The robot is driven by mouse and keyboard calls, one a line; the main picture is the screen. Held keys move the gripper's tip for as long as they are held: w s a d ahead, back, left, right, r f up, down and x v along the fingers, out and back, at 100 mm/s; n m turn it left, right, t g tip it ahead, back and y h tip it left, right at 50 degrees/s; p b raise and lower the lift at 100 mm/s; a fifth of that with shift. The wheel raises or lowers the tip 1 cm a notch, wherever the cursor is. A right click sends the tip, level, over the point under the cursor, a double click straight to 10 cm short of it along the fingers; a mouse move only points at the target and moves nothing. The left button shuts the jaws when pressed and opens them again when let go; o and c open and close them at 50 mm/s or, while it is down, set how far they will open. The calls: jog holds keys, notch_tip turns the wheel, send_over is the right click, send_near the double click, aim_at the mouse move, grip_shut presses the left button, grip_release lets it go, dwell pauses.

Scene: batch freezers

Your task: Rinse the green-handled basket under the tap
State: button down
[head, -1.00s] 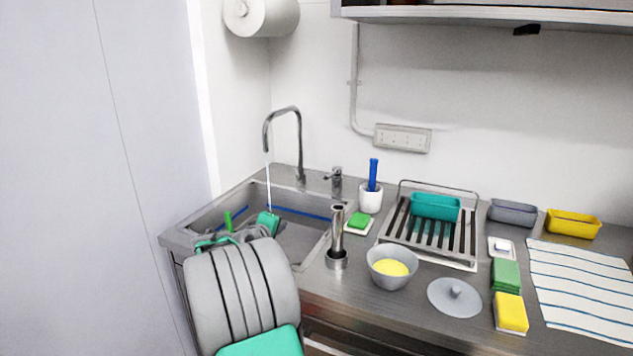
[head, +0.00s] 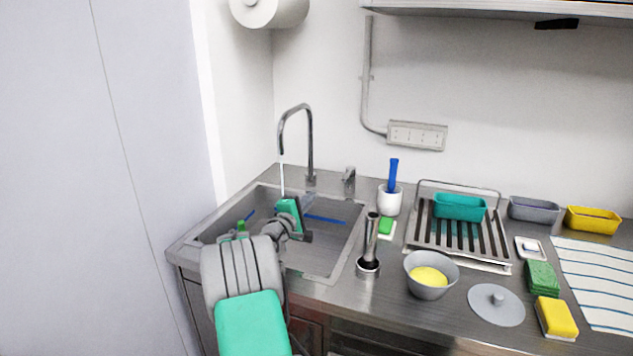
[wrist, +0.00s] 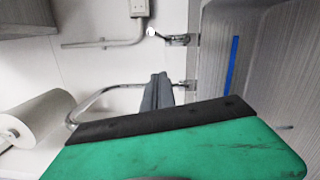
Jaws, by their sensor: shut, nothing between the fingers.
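A small upright green handle (head: 240,226) shows at the left of the sink (head: 335,240). The basket's body is hidden behind my arm. The curved metal tap (head: 310,140) stands at the sink's back edge, with a thin stream of water (head: 282,178) falling from it. My gripper, its teal hand (head: 288,212) over the sink, is just below and beside the stream, to the right of the green handle. In the wrist view its grey fingers (wrist: 157,80) are together and empty. They point toward the tap (wrist: 90,105) and the wall.
Right of the sink stand a steel cylinder (head: 370,240), a grey bowl (head: 430,292) with yellow contents, and a white cup (head: 390,200) with a blue handle. Farther right are a drying rack (head: 455,258), a grey lid (head: 497,305) and sponges (head: 556,318). A wall (head: 110,180) closes the left side.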

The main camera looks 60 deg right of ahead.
jog(key=s+d+r+p, duration=0.1)
jog(key=s+d+p, duration=0.1)
jog(key=d, duration=0.9)
jog(key=shift+s+r, duration=0.15)
jog(key=shift+s, duration=0.35)
